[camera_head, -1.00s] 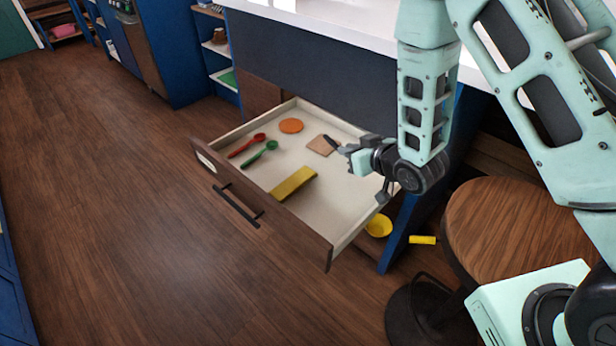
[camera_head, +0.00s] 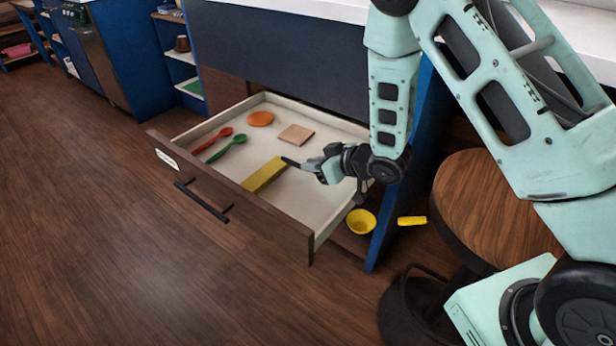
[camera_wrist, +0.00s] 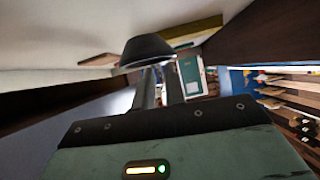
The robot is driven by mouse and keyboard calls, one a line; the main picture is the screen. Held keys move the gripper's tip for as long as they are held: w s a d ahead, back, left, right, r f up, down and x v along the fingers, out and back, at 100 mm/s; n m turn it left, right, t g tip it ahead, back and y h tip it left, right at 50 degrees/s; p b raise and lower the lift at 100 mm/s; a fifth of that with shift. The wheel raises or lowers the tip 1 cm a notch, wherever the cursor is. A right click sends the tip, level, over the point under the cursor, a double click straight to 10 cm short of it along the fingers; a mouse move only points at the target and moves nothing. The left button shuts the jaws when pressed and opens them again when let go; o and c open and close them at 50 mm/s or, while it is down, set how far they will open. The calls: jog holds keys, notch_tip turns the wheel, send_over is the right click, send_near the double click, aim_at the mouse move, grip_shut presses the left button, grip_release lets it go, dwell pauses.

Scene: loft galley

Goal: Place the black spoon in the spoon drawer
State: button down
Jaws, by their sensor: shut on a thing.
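My gripper (camera_head: 313,165) is shut on the black spoon (camera_head: 290,162). In the head view the spoon's dark end points left, beside the far right end of a yellow block. In the wrist view the spoon's dark rounded end (camera_wrist: 147,49) shows just beyond the fingers. The spoon drawer (camera_head: 308,190) is pulled open, and my gripper is over its right part. A red spoon (camera_head: 226,132) and a green spoon (camera_head: 238,140) lie in its left part. I cannot tell whether the black spoon touches the drawer floor.
The drawer also holds an orange disc (camera_head: 261,118), a tan square (camera_head: 296,134) and the yellow block (camera_head: 265,174). Bare floor shows in the drawer's front right. A yellow bowl (camera_head: 361,221), a yellow cylinder (camera_head: 412,220) and a round wooden stool (camera_head: 490,210) are to the right.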

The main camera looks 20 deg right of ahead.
aim_at(313, 189)
jog(key=shift+f+b, duration=0.35)
jog(key=shift+f, duration=2)
jog(key=shift+f, duration=0.15)
jog(key=c, duration=1.5)
grip_release()
jog(key=shift+o, duration=0.2)
